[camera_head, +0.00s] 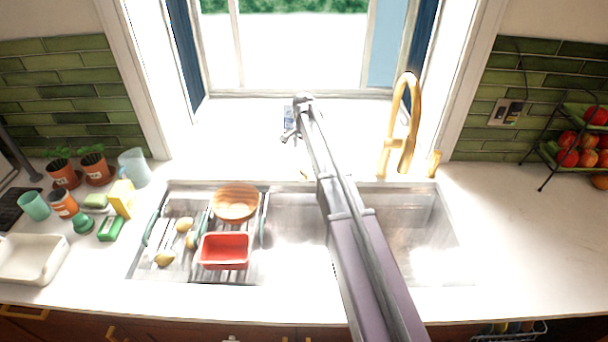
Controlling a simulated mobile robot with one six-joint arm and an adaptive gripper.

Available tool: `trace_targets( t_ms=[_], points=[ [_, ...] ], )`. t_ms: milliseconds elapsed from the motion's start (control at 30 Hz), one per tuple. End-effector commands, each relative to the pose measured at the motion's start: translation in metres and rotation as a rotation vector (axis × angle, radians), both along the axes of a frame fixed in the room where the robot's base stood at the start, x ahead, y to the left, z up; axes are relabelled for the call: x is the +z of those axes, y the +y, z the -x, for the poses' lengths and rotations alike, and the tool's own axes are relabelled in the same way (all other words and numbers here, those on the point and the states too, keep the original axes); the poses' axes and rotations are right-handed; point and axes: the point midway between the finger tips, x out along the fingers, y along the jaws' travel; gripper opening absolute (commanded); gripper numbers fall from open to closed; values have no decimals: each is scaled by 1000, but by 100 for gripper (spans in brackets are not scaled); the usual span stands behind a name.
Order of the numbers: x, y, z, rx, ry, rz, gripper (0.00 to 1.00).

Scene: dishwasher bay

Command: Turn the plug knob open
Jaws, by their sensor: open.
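My arm reaches up over the sink (290,247), and my gripper (290,136) is at its far end, near the window sill. The gripper is open and looks empty. A small gold piece (304,174) sits at the sink's back rim, just below the gripper in the picture. It may be the plug knob, but it is too small to tell its turn. The gripper appears apart from it. My arm hides part of the sink's middle and right, and no drain plug can be made out.
A tall gold faucet (402,120) and a short gold fitting (434,163) stand right of my arm. A rack on the left holds an orange bowl (235,203) and a red dish (225,251). Pots and cups crowd the left counter. The right counter (530,240) is mostly clear.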

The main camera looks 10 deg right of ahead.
Motion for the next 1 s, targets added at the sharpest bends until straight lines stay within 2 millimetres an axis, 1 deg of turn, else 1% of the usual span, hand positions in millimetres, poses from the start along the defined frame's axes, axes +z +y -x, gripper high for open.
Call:
trace_targets(
  t_ms=[33,1000],
  points=[
    [-8,0,0,0,0,0,97],
    [-83,1,0,1,0,0,97]
  ],
)
